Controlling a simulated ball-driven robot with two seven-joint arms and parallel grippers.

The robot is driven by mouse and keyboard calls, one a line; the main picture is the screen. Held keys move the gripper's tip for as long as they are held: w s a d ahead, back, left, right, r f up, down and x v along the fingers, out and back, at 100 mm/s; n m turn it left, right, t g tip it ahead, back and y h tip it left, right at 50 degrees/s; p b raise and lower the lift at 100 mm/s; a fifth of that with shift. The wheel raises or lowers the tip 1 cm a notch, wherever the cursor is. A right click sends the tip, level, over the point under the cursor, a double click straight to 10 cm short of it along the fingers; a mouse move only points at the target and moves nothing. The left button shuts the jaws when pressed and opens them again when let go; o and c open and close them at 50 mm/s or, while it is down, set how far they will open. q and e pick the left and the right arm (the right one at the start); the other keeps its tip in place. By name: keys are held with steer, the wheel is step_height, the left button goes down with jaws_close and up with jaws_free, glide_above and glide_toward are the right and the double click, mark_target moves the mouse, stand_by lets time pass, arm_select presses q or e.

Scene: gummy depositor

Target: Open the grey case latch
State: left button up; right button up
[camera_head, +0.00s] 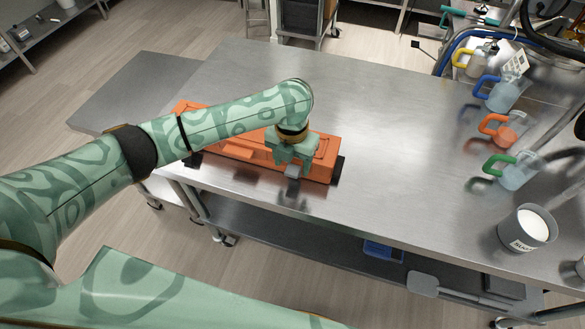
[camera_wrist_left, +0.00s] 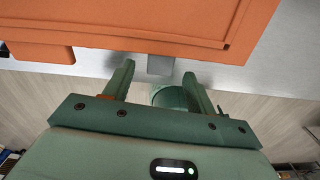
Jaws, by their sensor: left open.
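The long orange case (camera_head: 325,158) lies on the steel table near its front left edge. The grey latch (camera_head: 292,171) is on the front side of the case; in the left wrist view the latch (camera_wrist_left: 160,65) shows as a small grey block at the edge of the orange case (camera_wrist_left: 130,20). My left gripper (camera_head: 290,158) is over the front of the case, at the latch. In the left wrist view my left gripper (camera_wrist_left: 158,70) is open, with the latch between its fingertips; contact cannot be told. My left arm hides part of the case. My right gripper is not in view.
The steel table (camera_head: 400,130) is clear in the middle. Several jugs with coloured handles, including a green one (camera_head: 497,165), stand along the right, with a cup of white contents (camera_head: 533,222) at the front right. A blue bin (camera_head: 383,250) sits on the lower shelf.

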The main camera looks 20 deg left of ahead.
arm_select(q)
steer(key=shift+f, duration=0.9)
steer(key=c, duration=1)
